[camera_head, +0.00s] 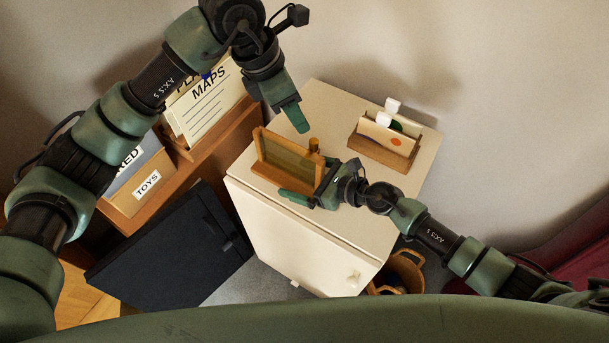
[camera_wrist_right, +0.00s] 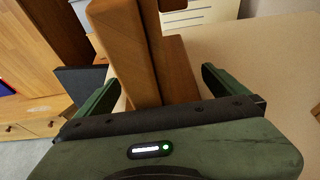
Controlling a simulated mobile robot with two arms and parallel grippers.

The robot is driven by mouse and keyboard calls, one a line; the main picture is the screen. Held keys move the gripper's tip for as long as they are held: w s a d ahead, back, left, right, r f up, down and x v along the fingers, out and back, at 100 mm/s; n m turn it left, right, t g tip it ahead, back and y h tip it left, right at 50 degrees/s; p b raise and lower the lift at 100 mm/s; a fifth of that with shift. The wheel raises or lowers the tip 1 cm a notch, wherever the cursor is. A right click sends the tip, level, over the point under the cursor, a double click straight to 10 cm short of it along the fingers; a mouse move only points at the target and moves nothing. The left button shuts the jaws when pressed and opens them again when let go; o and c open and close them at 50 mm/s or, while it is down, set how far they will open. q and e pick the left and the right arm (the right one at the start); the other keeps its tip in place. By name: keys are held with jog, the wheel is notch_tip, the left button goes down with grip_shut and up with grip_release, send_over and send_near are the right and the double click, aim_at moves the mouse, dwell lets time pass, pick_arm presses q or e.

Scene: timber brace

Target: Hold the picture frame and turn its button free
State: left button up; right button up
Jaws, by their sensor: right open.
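The wooden picture frame (camera_head: 287,158) stands tilted on the cream cabinet top, with a dull olive panel inside its brown rim. A small brown upright piece (camera_head: 314,146) shows at its right end; I cannot tell if it is the button. My right gripper (camera_head: 312,182) is open at the frame's near right end. In the right wrist view the frame's wooden edge (camera_wrist_right: 128,50) rises between the spread fingers (camera_wrist_right: 160,95), with gaps on both sides. My left gripper (camera_head: 298,122) points down just above and behind the frame, apart from it; its finger gap is hidden.
A wooden holder (camera_head: 384,152) with cards stands right of the frame on the cabinet (camera_head: 320,100). A shelf with files marked MAPS (camera_head: 208,100) and a TOYS box (camera_head: 146,186) is at left. A dark box (camera_head: 170,255) and a basket (camera_head: 408,268) flank the cabinet below.

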aim_at(314, 141)
pick_arm(q)
jog(key=shift+o, duration=0.4)
pick_arm(e)
jog(key=c, duration=1.9)
pick_arm(q)
jog(key=shift+w+d+f+m+t+y, duration=0.15)
jog(key=shift+d+f+m+y, duration=0.95)
jog(key=shift+m, duration=2.65)
jog(key=shift+w+d+f+m+t+y, duration=0.15)
jog(key=shift+f+m, duration=1.75)
jog(key=shift+m, duration=1.9)
jog(key=shift+w+d+f+m+y, duration=0.2)
jog(key=shift+d+f+m+y, duration=0.9)
jog(key=shift+m, duration=2.65)
jog(key=shift+a+f+h, duration=0.4)
jog(key=shift+h, duration=0.15)
